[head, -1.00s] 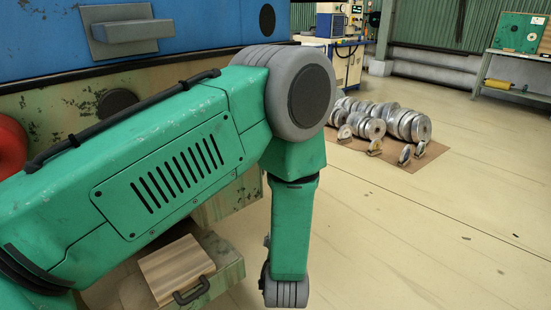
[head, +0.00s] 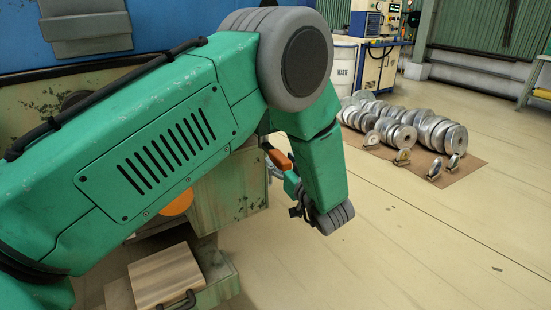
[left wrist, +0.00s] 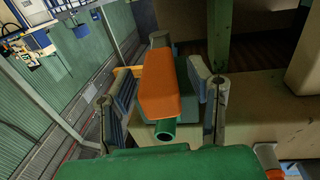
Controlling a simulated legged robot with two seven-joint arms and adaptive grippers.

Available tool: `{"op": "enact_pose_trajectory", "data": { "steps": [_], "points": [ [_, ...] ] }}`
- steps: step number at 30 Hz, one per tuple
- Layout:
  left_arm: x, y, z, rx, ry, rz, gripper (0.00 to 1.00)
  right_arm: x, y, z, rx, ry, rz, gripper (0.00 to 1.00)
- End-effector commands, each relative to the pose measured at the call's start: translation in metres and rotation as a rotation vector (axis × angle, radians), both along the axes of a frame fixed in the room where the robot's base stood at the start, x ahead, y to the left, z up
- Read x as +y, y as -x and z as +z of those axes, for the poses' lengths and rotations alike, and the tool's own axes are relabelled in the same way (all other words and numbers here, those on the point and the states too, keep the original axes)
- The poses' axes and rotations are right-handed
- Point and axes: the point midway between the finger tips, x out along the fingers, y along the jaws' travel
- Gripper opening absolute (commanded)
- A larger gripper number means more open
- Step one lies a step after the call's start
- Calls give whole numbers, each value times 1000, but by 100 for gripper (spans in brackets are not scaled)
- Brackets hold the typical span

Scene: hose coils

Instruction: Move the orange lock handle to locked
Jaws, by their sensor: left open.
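The orange lock handle (head: 279,159) shows in the head view just left of my green wrist, beside the machine. In the left wrist view the orange handle (left wrist: 166,88) is a block with a green tube end, lying between the two fingers of my left gripper (left wrist: 162,92). The fingers are spread on either side of it, and I cannot tell whether either touches it. In the head view my left gripper (head: 274,170) is small and mostly hidden by my arm. My right gripper is not in view.
A blue and worn beige machine (head: 90,30) stands behind my arm. A wooden block (head: 165,275) with a dark handle sits low at its front. Several metal rolls (head: 430,135) lie on a brown mat at the right. The floor between is clear.

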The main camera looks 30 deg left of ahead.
Motion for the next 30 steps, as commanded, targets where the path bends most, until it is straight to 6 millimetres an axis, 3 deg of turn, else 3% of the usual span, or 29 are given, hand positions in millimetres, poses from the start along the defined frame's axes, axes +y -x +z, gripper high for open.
{"op": "enact_pose_trajectory", "data": {
  "steps": [7, 18, 19, 22, 23, 30],
  "points": [
    [28, -15, -1, 1, 1, 1, 47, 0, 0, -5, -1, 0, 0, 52],
    [33, -18, 0, 1, 0, 0, 47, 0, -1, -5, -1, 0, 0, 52],
    [33, -18, 0, 1, 0, 0, 40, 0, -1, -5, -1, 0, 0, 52],
    [32, -18, 0, 1, 0, 0, 4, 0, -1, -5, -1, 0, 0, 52],
    [32, -18, 0, 1, 0, 0, 0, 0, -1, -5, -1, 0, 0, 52],
    [35, -16, 0, 3, -1, -7, 0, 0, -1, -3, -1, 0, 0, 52]
  ]
}}
